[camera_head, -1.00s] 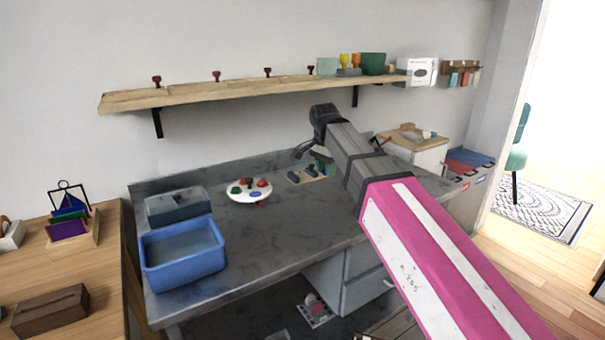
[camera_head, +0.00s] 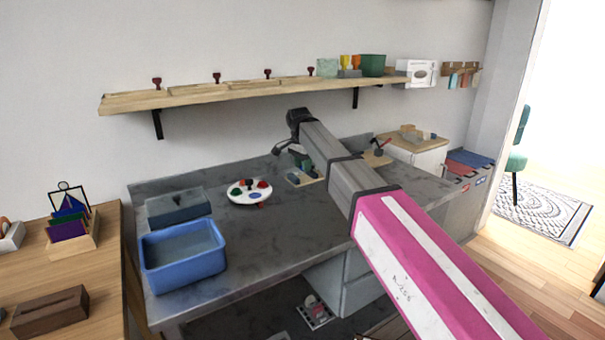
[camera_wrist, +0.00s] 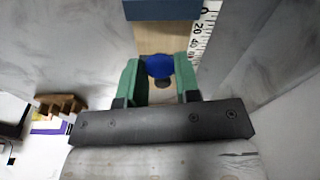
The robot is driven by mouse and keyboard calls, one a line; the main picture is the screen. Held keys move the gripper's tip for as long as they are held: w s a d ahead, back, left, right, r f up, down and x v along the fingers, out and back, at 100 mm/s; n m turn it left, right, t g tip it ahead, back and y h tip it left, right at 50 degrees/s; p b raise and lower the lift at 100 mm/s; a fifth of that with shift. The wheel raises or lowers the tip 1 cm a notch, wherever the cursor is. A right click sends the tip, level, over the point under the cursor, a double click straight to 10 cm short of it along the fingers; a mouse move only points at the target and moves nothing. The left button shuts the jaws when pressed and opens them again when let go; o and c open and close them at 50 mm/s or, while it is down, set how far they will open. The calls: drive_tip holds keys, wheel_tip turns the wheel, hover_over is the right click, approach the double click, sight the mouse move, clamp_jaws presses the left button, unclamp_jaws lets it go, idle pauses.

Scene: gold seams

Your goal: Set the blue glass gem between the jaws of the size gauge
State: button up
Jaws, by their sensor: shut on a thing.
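My gripper (camera_wrist: 159,78) has green fingers shut on the blue glass gem (camera_wrist: 159,66), which sits between the fingertips in the wrist view. The size gauge shows beyond it as a pale wooden base (camera_wrist: 165,38) with a dark blue jaw block (camera_wrist: 165,9) and a numbered scale (camera_wrist: 207,30) along the right side. The gem is over the wooden base, short of that block; its height above the base is unclear. In the head view the gauge (camera_head: 318,179) lies on the grey bench, partly hidden by my gripper. The gauge's other jaw is hidden in the wrist view.
A white round dish (camera_head: 238,200) with several coloured gems stands left of the gauge on the bench (camera_head: 280,225). A blue tub (camera_head: 183,260) and a grey box (camera_head: 178,207) are farther left. A shelf (camera_head: 240,92) runs above. The bench front is clear.

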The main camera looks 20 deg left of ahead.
sight(302, 179)
drive_tip(key=shift+w+a+f, duration=0.1)
drive_tip(key=shift+a+f, duration=0.05)
drive_tip(key=shift+f, duration=1.65)
drive_tip(key=shift+f, duration=0.15)
drive_tip(key=o, duration=0.6)
drive_tip(key=shift+s+a+r, duration=0.1)
drive_tip(key=shift+s+r, duration=0.1)
drive_tip(key=shift+r, duration=1.75)
drive_tip(key=shift+s+a+r, duration=0.1)
drive_tip(key=shift+s+r, duration=0.1)
drive_tip(key=shift+r, duration=1.75)
